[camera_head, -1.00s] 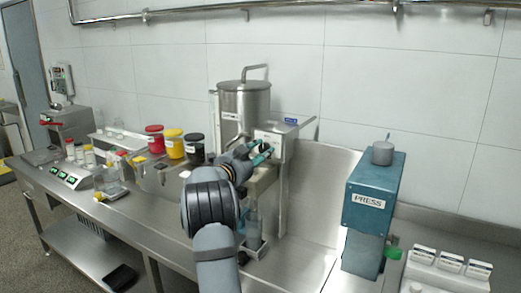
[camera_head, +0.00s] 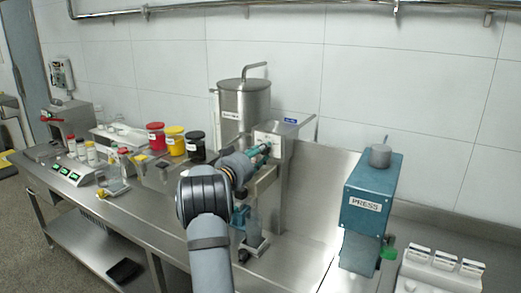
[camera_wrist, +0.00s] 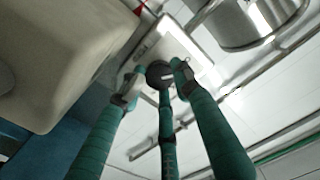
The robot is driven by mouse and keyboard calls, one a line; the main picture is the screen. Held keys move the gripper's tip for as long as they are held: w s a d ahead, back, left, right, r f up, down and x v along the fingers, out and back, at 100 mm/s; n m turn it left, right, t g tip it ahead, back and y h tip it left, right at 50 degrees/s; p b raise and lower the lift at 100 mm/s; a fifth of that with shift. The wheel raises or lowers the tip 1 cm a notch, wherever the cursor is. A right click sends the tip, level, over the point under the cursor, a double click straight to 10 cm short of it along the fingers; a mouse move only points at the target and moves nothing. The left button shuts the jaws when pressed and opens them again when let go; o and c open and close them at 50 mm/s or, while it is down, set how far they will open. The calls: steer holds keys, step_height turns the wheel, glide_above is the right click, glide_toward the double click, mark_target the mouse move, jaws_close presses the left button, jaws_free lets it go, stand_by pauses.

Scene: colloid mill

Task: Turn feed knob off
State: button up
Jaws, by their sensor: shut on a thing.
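The feed knob (camera_wrist: 159,72) is a dark round knob with a pale line on its face, on the white front panel (camera_wrist: 172,44) of the mill. My gripper (camera_wrist: 157,76) has its teal fingers closed around the sides of the knob in the wrist view. In the head view my gripper (camera_head: 262,150) is up against the mill's control box (camera_head: 283,133), and its fingers hide the knob. The steel hopper (camera_head: 244,104) with a bent lid handle stands behind.
A blue press (camera_head: 370,205) stands to the right. Black (camera_head: 195,148), yellow (camera_head: 172,140) and red (camera_head: 155,137) jars stand left of the mill. A beige block-like housing (camera_wrist: 60,50) is close to the fingers.

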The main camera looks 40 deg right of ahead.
steer(key=shift+r+n, duration=0.35)
steer(key=shift+n, duration=0.35)
steer(key=o, duration=0.7)
steer(key=shift+d, duration=0.1)
steer(key=o, duration=0.4)
steer(key=shift+f, duration=0.25)
steer(key=shift+o, duration=0.2)
steer(key=v, duration=1.2)
steer(key=shift+f, duration=0.1)
steer(key=shift+w, duration=0.1)
